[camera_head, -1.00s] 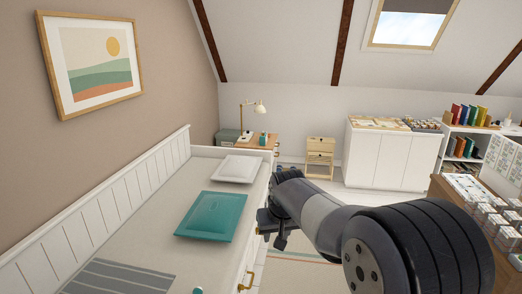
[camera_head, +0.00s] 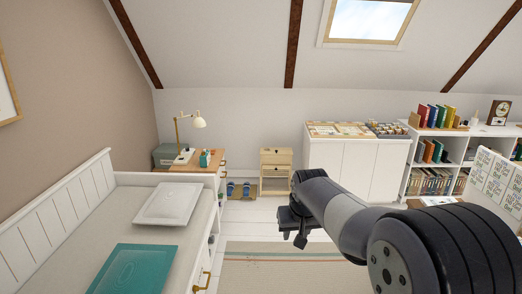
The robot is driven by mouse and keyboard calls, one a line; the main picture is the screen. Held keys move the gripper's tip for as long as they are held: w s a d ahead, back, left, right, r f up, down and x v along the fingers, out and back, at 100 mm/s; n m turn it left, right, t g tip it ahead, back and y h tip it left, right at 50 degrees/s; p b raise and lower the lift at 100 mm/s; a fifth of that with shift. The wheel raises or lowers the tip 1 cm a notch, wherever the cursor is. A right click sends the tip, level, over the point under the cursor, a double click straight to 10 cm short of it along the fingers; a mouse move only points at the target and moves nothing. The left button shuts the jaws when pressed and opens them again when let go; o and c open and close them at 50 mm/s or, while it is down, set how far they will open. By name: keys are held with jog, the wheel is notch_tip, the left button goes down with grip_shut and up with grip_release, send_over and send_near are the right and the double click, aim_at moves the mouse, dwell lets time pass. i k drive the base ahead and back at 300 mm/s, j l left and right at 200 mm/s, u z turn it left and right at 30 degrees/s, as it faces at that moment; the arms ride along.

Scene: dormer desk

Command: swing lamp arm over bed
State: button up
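The lamp (camera_head: 187,131) stands on the bedside table (camera_head: 200,166) at the head of the bed. It has a brass-coloured stem and arm, and its pale shade (camera_head: 199,121) hangs on the right side of the stem, over the table. The bed (camera_head: 115,216) is white and runs along the left wall. My gripper (camera_head: 295,228) is at the end of my dark arm, to the right of the bed and well apart from the lamp. Its fingers are small and partly hidden by my arm, so I cannot tell whether it is open.
Floor with a rug (camera_head: 262,262) lies right of the bed.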

aim_at(175, 119)
jog(key=i+u, duration=0.15)
jog(key=i, duration=3.25)
jog(key=i+u, duration=0.15)
jog(key=i, duration=0.4)
jog(key=i+l+u, duration=0.15)
jog(key=i, duration=0.45)
jog(key=i+l+u, duration=0.2)
jog(key=i, duration=0.35)
jog(key=i+j+u, duration=0.1)
jog(key=i+u, duration=0.75)
jog(key=i+l+u, duration=0.25)
jog(key=u, duration=0.2)
jog(key=i+l+u, duration=0.4)
jog(key=i+j, duration=0.05)
